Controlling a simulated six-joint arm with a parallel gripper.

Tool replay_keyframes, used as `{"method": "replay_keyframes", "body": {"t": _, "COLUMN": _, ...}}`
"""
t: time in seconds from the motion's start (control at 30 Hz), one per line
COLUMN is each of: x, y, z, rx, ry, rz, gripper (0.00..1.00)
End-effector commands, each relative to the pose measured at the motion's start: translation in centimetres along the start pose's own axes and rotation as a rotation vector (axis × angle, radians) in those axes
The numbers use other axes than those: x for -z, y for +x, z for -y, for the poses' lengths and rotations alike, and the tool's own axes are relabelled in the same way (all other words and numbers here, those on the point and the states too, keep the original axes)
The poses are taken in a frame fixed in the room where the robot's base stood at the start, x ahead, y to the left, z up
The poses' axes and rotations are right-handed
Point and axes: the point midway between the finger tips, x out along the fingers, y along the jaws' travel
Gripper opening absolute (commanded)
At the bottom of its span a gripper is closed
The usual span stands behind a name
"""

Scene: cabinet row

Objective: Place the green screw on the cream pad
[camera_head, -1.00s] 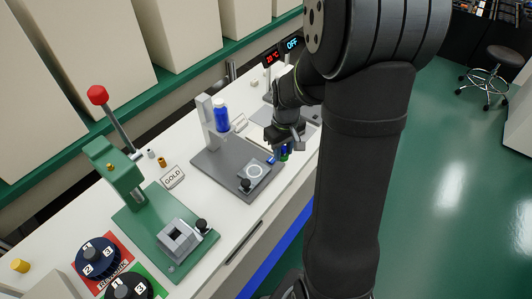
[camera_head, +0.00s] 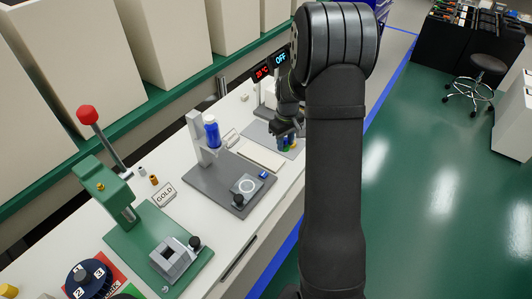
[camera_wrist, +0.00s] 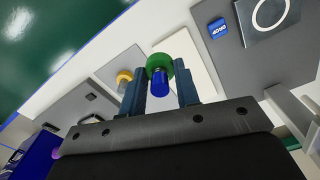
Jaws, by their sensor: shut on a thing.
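My gripper (camera_wrist: 160,92) is shut on the green screw (camera_wrist: 159,62), which has a green head and a blue end, held between the two fingers in the wrist view. In the head view my gripper (camera_head: 287,140) hangs beside the cream pad (camera_head: 260,153), to its right, with the screw small and partly hidden there. The cream pad (camera_wrist: 199,72) shows behind the screw in the wrist view, lying flat and apparently bare.
A dark grey fixture (camera_head: 215,180) with a blue bottle (camera_head: 211,132) and a small blue block (camera_head: 262,174) stands left of the pad. A green press (camera_head: 105,185) and a GOLD sign (camera_head: 165,194) are further left. A yellow piece (camera_wrist: 124,78) sits on a grey plate.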

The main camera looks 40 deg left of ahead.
Motion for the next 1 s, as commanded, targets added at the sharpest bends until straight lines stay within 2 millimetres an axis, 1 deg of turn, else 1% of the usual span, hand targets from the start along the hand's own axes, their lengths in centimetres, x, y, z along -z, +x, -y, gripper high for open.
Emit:
{"method": "replay_keyframes", "body": {"t": 0.03, "x": 1.1, "y": 0.8, "z": 0.7, "rx": 0.001, "ry": -0.005, "rz": 0.001, "gripper": 0.03}}
{"method": "replay_keyframes", "body": {"t": 0.1, "x": 2.5, "y": 1.8, "z": 1.5, "rx": 0.001, "ry": -0.005, "rz": 0.001, "gripper": 0.03}}
{"method": "replay_keyframes", "body": {"t": 0.2, "x": 4.0, "y": 2.9, "z": 2.4, "rx": 0.001, "ry": -0.003, "rz": 0.001, "gripper": 0.03}}
{"method": "replay_keyframes", "body": {"t": 0.3, "x": 5.1, "y": 3.5, "z": 3.0, "rx": 0.0, "ry": -0.001, "rz": 0.0, "gripper": 0.03}}
{"method": "replay_keyframes", "body": {"t": 0.5, "x": 5.6, "y": 4.5, "z": 3.3, "rx": 0.001, "ry": 0.0, "rz": 0.001, "gripper": 0.03}}
{"method": "replay_keyframes", "body": {"t": 0.73, "x": 5.6, "y": 7.7, "z": 3.3, "rx": 0.001, "ry": 0.001, "rz": 0.002, "gripper": 0.03}}
{"method": "replay_keyframes", "body": {"t": 0.8, "x": 5.6, "y": 8.0, "z": 3.2, "rx": 0.0, "ry": 0.001, "rz": 0.0, "gripper": 0.03}}
{"method": "replay_keyframes", "body": {"t": 1.0, "x": 5.6, "y": 7.9, "z": 3.2, "rx": 0.0, "ry": 0.001, "rz": 0.0, "gripper": 0.03}}
